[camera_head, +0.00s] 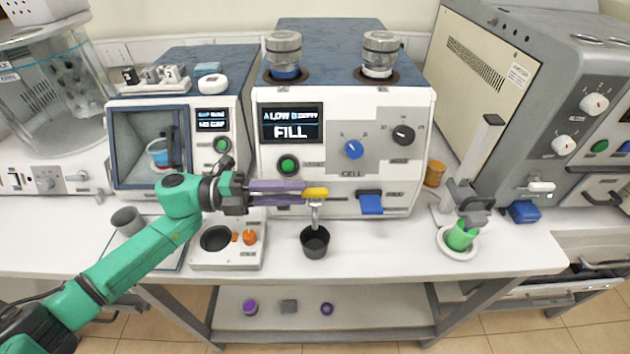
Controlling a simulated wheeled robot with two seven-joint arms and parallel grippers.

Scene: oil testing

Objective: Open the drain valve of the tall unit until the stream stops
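The tall unit (420,140) stands at the middle back of the bench, with a screen (292,122) reading "FILL". Its drain valve has a yellow handle (318,192) low on the front, above a grey spout (315,215). A black cup (315,242) stands below the spout. My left gripper (306,192) reaches in from the left, with its purple fingers at the yellow handle. Whether the fingers are closed on the handle or only touching it is too small to tell. No stream can be made out between spout and cup. My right gripper is not in view.
A blue lever (370,203) sits right of the valve. A small block with orange knobs (248,237) and a grey cup (127,220) are near my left arm. The bench front between black and green cups is clear.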

